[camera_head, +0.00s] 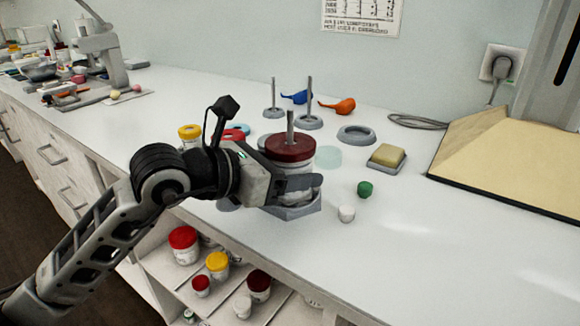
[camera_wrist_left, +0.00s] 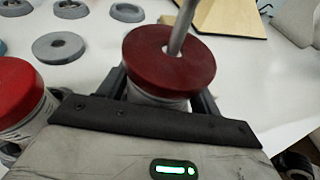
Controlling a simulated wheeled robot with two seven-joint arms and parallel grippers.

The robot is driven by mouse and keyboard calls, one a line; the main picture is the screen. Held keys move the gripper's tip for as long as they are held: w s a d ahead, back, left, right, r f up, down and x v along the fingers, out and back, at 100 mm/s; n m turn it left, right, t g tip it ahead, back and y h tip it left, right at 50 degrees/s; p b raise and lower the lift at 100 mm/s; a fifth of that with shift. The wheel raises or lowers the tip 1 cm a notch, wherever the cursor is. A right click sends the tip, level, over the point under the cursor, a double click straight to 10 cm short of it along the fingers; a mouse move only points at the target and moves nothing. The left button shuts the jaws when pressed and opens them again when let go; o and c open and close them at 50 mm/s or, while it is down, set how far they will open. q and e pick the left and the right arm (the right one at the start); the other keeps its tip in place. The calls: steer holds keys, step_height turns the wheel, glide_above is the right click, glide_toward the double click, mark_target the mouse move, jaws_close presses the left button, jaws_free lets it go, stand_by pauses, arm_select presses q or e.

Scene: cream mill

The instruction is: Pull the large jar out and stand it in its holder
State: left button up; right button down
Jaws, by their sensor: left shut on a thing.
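The large jar (camera_head: 297,176) has a dark red lid and a pale body with a label. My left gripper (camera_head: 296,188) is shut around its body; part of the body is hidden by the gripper. A metal rod rises above the middle of the lid. In the left wrist view the lid (camera_wrist_left: 168,62) and rod show between the fingers. A grey angular base (camera_head: 294,211) shows under the jar; I cannot tell whether they touch. A grey ring holder (camera_head: 357,135) lies behind it; which holder belongs to the jar is unclear. My right gripper is not in view.
Two upright rods on round bases, a blue bird shape and an orange bird shape (camera_head: 338,106) stand behind. A sponge (camera_head: 386,156), a green cap (camera_head: 365,189) and a white cap (camera_head: 346,213) lie to the right. Another red-lidded jar (camera_wrist_left: 20,100) is close left of my gripper.

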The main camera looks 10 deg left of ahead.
arm_select(q)
steer(key=shift+f, duration=0.25)
steer(key=o, duration=1.4)
steer(key=shift+r+v, duration=0.15)
steer(key=shift+v, duration=1.1)
steer(key=shift+r+v, duration=0.15)
steer(key=shift+v, duration=1.05)
steer(key=shift+r+b+v, duration=0.15)
steer(key=shift+b+v, duration=0.1)
steer(key=shift+v, duration=0.6)
steer(key=shift+r+b+v, duration=0.15)
steer(key=shift+b+v, duration=0.1)
steer(key=shift+v, duration=0.6)
steer(key=shift+w, duration=0.15)
